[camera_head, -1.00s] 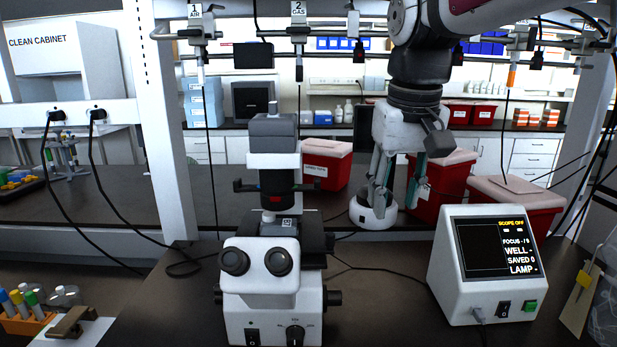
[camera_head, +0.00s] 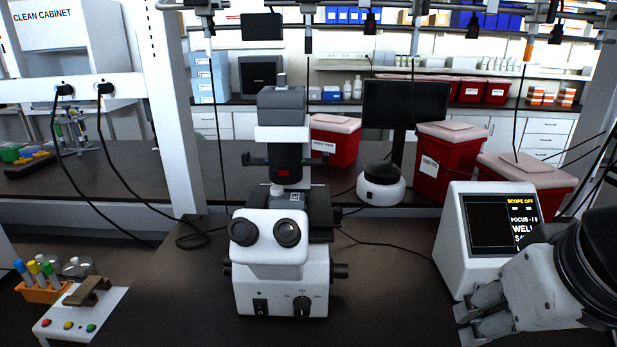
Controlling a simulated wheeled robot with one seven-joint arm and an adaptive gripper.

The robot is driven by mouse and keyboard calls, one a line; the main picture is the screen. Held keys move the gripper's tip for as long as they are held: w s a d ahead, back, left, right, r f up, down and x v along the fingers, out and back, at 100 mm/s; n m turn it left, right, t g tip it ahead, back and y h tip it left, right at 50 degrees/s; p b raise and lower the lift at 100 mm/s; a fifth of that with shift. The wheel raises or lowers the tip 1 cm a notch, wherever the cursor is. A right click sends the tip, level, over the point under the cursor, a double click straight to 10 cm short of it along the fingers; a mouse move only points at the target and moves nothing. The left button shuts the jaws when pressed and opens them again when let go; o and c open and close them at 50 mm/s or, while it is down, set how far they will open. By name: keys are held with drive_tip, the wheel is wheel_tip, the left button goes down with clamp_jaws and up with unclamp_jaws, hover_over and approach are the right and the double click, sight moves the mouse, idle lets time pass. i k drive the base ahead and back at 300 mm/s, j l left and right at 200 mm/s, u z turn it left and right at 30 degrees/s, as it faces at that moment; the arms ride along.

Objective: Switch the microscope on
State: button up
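The white and black microscope (camera_head: 268,260) stands upright on the dark bench, its two eyepieces facing me. On its lower front are a black rocker switch (camera_head: 260,306) at the left and a round black knob (camera_head: 302,306) at the right. The white control box (camera_head: 452,250) stands to the right, and its screen (camera_head: 502,222) reads SCOPE OFF in yellow. My gripper (camera_head: 470,318) is at the lower right, in front of the box, and points left toward the microscope, apart from it. It hides the box's lower front. I cannot tell how far its fingers are apart.
A rack of capped tubes (camera_head: 45,290) and a white panel with coloured buttons (camera_head: 80,318) lie at the left. Red bins (camera_head: 450,160) and a round white device (camera_head: 381,185) stand behind. A cable crosses the bench. The bench between microscope and gripper is clear.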

sight(260, 307)
drive_tip(key=u, duration=0.8)
drive_tip(key=k+j+z, duration=0.15)
drive_tip(key=j, duration=0.15)
drive_tip(key=j+z, duration=0.15)
drive_tip(key=j, duration=0.2)
drive_tip(key=k+l+z, duration=0.25)
drive_tip(key=k+z, duration=0.2)
